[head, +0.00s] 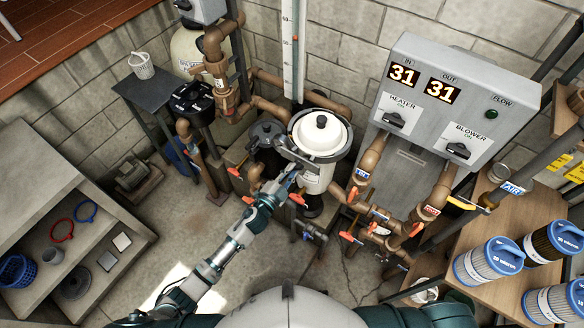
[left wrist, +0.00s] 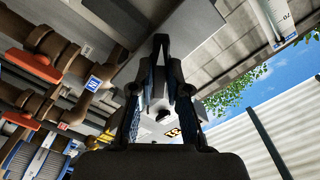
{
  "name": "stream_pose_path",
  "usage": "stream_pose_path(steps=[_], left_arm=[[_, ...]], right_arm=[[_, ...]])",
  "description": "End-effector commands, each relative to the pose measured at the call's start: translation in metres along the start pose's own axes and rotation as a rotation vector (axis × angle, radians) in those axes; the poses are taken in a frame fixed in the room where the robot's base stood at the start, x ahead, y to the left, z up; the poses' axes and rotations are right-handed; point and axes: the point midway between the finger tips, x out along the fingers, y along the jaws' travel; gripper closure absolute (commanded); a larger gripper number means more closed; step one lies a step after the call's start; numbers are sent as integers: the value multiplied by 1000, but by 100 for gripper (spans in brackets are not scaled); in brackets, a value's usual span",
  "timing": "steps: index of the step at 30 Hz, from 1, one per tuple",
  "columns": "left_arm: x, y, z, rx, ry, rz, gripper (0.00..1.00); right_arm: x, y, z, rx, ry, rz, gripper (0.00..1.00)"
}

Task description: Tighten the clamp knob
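The filter tank (head: 318,178) has a white domed lid (head: 320,133) with a black cap, and a grey clamp band runs around its rim. My left gripper (head: 291,172) is at the front left of the tank, just below the rim, close to the clamp. The clamp knob cannot be made out clearly; it is small or hidden by the gripper. In the left wrist view my gripper's dark fingers (left wrist: 166,45) converge to a very narrow gap at the tips. Whether they hold anything cannot be told. My right gripper is out of view.
The grey control panel (head: 437,115) stands to the right, with brown pipes (head: 369,155) and orange-handled valves below it. A dark pump (head: 268,135) sits left of the tank. Filter cartridges (head: 489,260) stand on a wooden shelf at lower right. The floor at front left is clear.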

Motion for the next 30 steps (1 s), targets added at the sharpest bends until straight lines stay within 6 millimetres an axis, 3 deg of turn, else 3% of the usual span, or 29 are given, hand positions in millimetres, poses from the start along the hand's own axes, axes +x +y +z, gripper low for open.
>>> stream_pose_path(steps=[11, 14, 17, 30], left_arm=[[0, 2, 2, 1, -3, 2, 100], [0, 2, 2, 83, -3, 3, 100], [0, 2, 2, 336, -2, 4, 100], [-1, 1, 1, 1780, 3, 10, 100]], right_arm=[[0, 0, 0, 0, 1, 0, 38], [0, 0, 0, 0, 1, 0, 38], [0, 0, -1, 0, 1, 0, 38], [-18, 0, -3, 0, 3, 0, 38]])
